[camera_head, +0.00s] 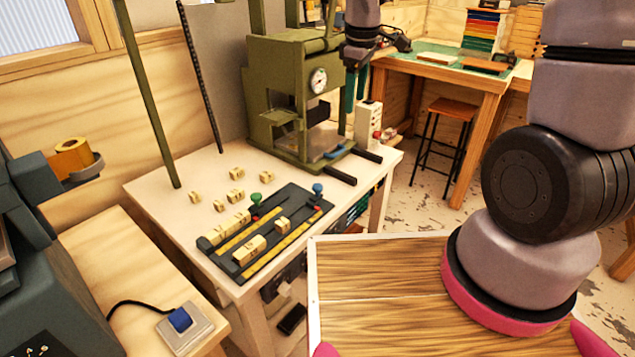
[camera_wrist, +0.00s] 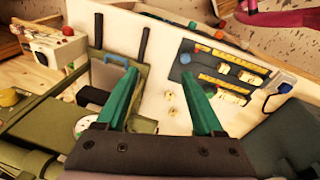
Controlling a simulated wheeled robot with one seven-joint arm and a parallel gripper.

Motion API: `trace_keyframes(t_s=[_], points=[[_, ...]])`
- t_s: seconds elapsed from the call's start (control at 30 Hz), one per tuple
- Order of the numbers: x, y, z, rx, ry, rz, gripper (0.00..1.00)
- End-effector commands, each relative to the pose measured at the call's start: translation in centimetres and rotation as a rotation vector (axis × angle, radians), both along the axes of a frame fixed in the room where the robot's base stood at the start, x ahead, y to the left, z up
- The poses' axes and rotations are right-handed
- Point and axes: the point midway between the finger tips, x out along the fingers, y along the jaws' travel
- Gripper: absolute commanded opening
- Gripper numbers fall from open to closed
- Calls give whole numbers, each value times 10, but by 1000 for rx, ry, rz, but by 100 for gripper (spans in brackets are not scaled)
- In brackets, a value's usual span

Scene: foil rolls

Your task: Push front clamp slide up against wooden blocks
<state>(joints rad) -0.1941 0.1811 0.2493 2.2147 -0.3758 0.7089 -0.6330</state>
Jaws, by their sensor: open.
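A dark clamp board (camera_head: 292,203) lies on the white bench, with two yellow scale strips, a green knob (camera_head: 255,198) and a blue knob (camera_head: 318,188). Wooden blocks sit on it: a row (camera_head: 228,228) at its left end, a block (camera_head: 250,249) near the front and a smaller one (camera_head: 282,225). I cannot tell exactly which part is the front slide. The board also shows at upper right in the wrist view (camera_wrist: 205,66). My gripper (camera_head: 355,98) hangs by the press, apart from the board; its green fingers (camera_wrist: 161,74) are open and empty.
A green press (camera_head: 290,90) with a dial stands behind the board. Several loose lettered blocks (camera_head: 236,173) lie on the bench (camera_head: 160,190) between the board and the wall. A small white box (camera_head: 368,120) stands right of the press. Two black handles (camera_head: 340,175) stick out in front.

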Motion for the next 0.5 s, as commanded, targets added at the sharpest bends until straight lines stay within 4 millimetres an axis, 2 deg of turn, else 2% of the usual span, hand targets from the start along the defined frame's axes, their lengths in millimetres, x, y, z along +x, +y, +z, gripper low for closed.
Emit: trace_keyframes(t_s=[0.03, 0.1, 0.3, 0.4, 0.5], points=[[2, 13, -21, -16, 31, 81, 69], [4, 30, -47, -32, 62, 199, 69], [1, 69, -107, -51, 131, 467, 69], [-2, 81, -125, -52, 148, 545, 69], [-3, 86, -134, -51, 155, 585, 69]])
